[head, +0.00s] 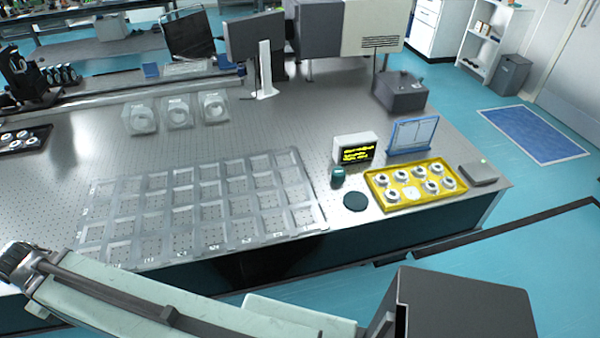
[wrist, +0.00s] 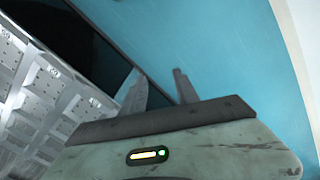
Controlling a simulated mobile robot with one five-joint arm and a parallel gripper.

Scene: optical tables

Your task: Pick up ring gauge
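Several light ring-shaped parts that look like ring gauges (head: 402,174) sit in a yellow tray (head: 376,187) at the right end of the table in the head view. More ring-shaped parts (head: 22,138) lie in a dark tray at the far left. Which ring is meant cannot be told. My gripper (wrist: 161,80) shows in the wrist view with its two fingers apart and nothing between them. The blue floor lies behind the fingers, beside the table edge. No ring shows in the wrist view, and my gripper's fingers cannot be made out in the head view.
A clear compartment grid (head: 210,185), seemingly empty, covers the table's front; it also shows in the wrist view (wrist: 45,100). A small display (head: 355,148), a blue-framed stand (head: 413,137), a dark disc (head: 355,201) and a dark cylinder (head: 338,176) stand near the yellow tray.

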